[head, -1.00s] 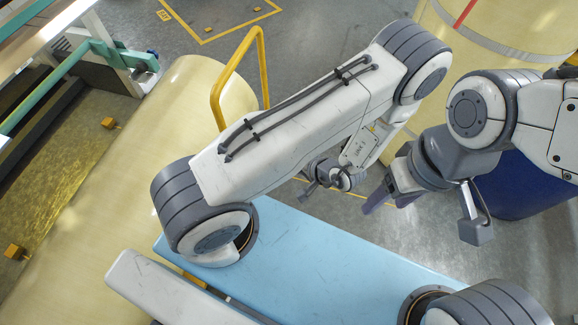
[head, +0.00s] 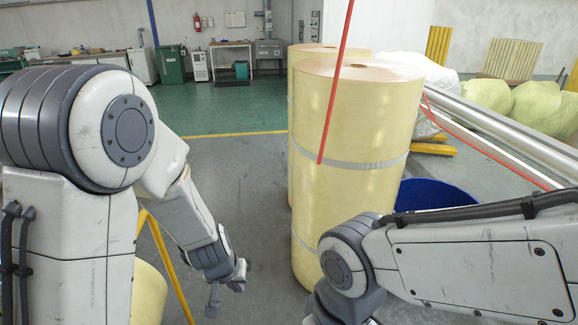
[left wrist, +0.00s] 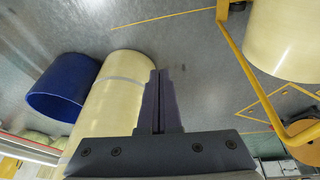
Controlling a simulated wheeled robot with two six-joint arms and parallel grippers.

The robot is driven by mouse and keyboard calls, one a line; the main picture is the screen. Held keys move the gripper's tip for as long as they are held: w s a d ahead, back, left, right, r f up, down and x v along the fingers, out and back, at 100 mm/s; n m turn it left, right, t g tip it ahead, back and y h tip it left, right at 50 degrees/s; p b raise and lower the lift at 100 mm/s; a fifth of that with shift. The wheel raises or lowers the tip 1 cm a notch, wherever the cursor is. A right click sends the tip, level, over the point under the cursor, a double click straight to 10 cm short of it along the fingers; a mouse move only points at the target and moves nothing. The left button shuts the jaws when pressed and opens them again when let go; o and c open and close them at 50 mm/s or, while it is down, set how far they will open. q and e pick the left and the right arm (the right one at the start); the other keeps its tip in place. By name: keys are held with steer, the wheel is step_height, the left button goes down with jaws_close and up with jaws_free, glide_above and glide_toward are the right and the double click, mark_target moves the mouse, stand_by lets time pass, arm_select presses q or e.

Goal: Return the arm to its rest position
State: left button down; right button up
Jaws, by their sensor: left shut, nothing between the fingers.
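My left arm comes in from the left in the head view, bent at a grey joint, with its forearm sloping down to the wrist and the left gripper (head: 238,277). In the left wrist view the left gripper (left wrist: 160,76) has its two dark fingers together with nothing between them. It hangs over bare grey floor, apart from the rolls. My right arm reaches in from the right, with its joint in front of a tall yellow roll (head: 355,130). The right gripper is below the picture's edge and hidden.
A second yellow roll (head: 300,55) stands behind the first. A blue bin (head: 432,194) is behind the right arm and also shows in the left wrist view (left wrist: 62,88). A yellow rail (head: 165,265) stands near the left arm. The middle floor is clear.

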arm_select(q)
steer(key=s+a+r+g, duration=0.1)
steer(key=s+a+r, duration=0.5)
steer(key=s+r, duration=0.1)
steer(key=s+d+r+m+g, duration=0.1)
steer(key=s+d+r+m, duration=0.1)
steer(key=s+d, duration=0.4)
steer(key=s+d+r+m+g, duration=0.1)
steer(key=s+d+r+m, duration=0.2)
steer(key=s+d+m, duration=0.2)
steer(key=s+d, duration=0.2)
steer(key=shift+s+d+r+m+g, duration=0.2)
steer(key=shift+s+r+m+g, duration=0.1)
steer(key=shift+r+g, duration=0.1)
